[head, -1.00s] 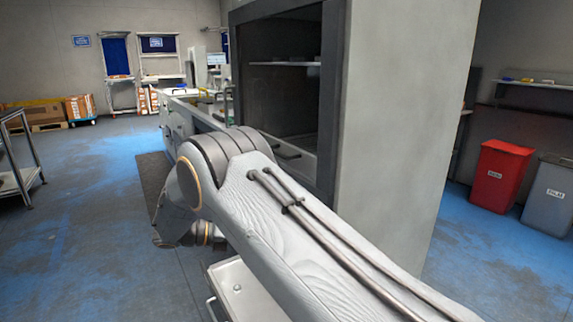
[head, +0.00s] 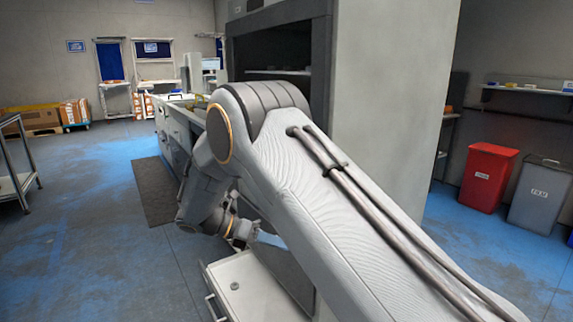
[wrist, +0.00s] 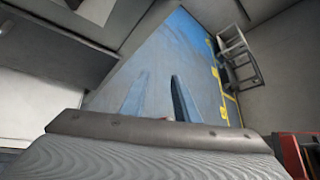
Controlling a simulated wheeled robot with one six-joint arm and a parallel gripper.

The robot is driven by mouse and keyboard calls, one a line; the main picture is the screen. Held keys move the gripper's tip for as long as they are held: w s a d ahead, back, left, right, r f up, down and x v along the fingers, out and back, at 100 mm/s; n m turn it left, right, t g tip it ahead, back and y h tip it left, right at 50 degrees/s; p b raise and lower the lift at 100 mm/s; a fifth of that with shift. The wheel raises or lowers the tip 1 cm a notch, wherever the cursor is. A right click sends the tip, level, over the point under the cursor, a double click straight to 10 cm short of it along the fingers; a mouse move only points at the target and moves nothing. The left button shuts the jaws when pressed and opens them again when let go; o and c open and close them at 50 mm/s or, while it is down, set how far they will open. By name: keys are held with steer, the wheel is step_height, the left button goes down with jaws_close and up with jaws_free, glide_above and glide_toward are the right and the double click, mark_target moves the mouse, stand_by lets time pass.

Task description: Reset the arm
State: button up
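My arm reaches across the head view from the lower right, its elbow raised in front of a tall grey cabinet (head: 385,120). The forearm folds down and back from the elbow. My gripper (head: 272,241) shows only partly, just above a white tray-like surface (head: 236,285) at the bottom. In the wrist view my gripper (wrist: 160,76) has two separate fingers with a clear gap and nothing held between them. The blue floor (wrist: 150,65) lies beyond the fingers.
A long workbench (head: 176,130) runs back behind the elbow. A red bin (head: 488,178) and a grey bin (head: 541,193) stand at the right. A metal rack (head: 18,165) stands at the left edge. The floor between the rack and the bench is clear.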

steer(key=s+d+r+m+g+y+p, duration=0.2)
steer(key=s+d+r+m+y, duration=0.1)
steer(key=s+d+m, duration=0.35)
steer(key=s+d+r+m+g+y+p, duration=0.2)
steer(key=s+d+r+m+y, duration=0.1)
steer(key=s+d+m, duration=0.4)
steer(key=s+d+r+m+t+y+p, duration=0.1)
steer(key=s+d+r+m+y+p, duration=0.1)
steer(key=s+m, duration=0.5)
steer(key=s+d+r+m+t+y+p, duration=0.1)
steer(key=s+d+r+m+y, duration=0.2)
steer(key=s+m, duration=0.4)
steer(key=shift+s+d+y+p, duration=0.4)
steer(key=shift+s+d+y, duration=0.2)
steer(key=shift+s+d, duration=0.4)
